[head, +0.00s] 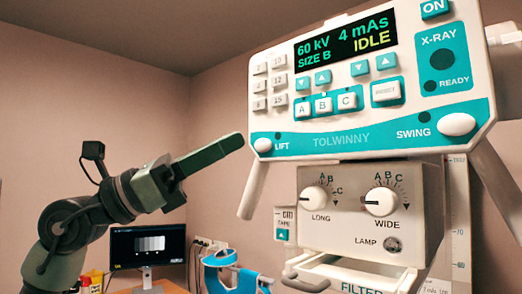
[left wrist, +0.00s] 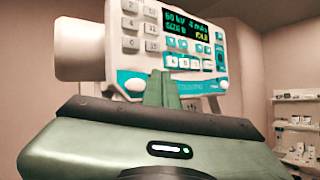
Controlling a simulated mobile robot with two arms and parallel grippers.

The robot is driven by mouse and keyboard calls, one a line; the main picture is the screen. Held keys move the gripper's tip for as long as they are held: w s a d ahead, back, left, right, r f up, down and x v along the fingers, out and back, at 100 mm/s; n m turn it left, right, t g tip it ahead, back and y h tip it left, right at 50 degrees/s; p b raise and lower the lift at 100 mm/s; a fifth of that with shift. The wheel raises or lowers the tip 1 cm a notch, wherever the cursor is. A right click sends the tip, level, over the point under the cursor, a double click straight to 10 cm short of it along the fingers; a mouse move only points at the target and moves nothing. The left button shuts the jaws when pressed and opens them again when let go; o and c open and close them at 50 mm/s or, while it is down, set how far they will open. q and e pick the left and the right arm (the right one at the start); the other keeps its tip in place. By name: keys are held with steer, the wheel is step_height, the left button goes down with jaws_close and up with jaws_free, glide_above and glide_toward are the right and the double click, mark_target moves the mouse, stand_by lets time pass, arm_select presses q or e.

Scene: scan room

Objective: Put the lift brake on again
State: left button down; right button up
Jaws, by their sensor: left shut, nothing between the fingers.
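The white control head (head: 375,142) fills the right of the head view. The white oval LIFT button (head: 263,145) is at its lower left corner, with a small dark lamp beside it. The button also shows in the left wrist view (left wrist: 135,85), just left of the fingers. My left gripper (head: 238,141) is shut and empty, its fingers pointing right and slightly up. In the head view, its tips end just left of the LIFT button with a small gap; I cannot tell the depth between them. My right gripper is not in view.
The white SWING button (head: 457,125) is at the panel's lower right. The display (head: 345,37) reads 60 kV, 4 mAs, SIZE B, IDLE. Below hangs the collimator box (head: 365,205) with two knobs. A handle bar (head: 252,190) slants down below the LIFT corner. A monitor (head: 147,244) stands behind.

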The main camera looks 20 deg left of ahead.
arm_select(q)
steer(key=shift+s+a, duration=0.2)
steer(key=shift+s, duration=0.3)
steer(key=shift+s+a, duration=0.15)
steer(key=shift+s, duration=0.35)
